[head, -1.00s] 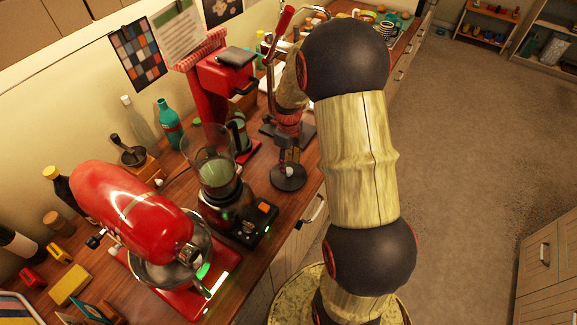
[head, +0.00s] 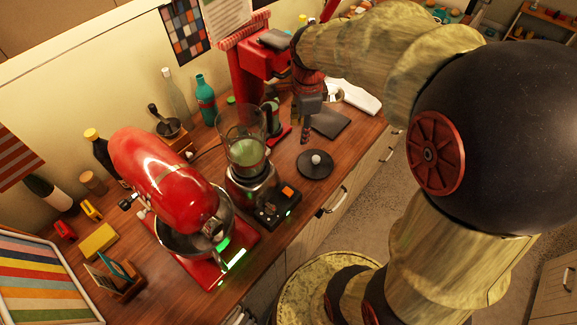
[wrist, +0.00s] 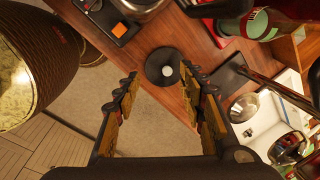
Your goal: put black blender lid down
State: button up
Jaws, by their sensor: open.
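The black blender lid (head: 314,165) is a round dark disc with a pale knob, lying flat on the wooden counter to the right of the blender (head: 246,160). In the wrist view the lid (wrist: 163,67) lies beyond the fingertips, in line with the gap between them. My gripper (wrist: 166,82) is open and empty, with its two fingers spread wide. In the head view my gripper (head: 305,128) is above the counter, behind the lid and apart from it. The blender jug stands upright with its top uncovered and greenish contents inside.
A red stand mixer (head: 165,180) stands left of the blender. A red coffee machine (head: 262,70) stands behind. A dark flat board (head: 330,122) lies right of my gripper. The counter's front edge is close to the lid, with drawers below.

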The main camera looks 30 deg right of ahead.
jog(key=s+a+r+n+t, duration=0.2)
jog(key=s+a+r+n, duration=0.2)
jog(key=s+a+n, duration=0.3)
jog(key=s+a+r+n+t, duration=0.1)
jog(key=s+a+r+n, duration=0.3)
jog(key=n, duration=1.1)
jog(key=s+a, duration=0.3)
jog(key=s, duration=0.1)
jog(key=shift+s+r+t+y, duration=0.15)
jog(key=shift+r+t+y, duration=0.15)
jog(key=shift+t, duration=0.1)
notch_tip(320, 180, down, 8)
jog(key=b, duration=0.8)
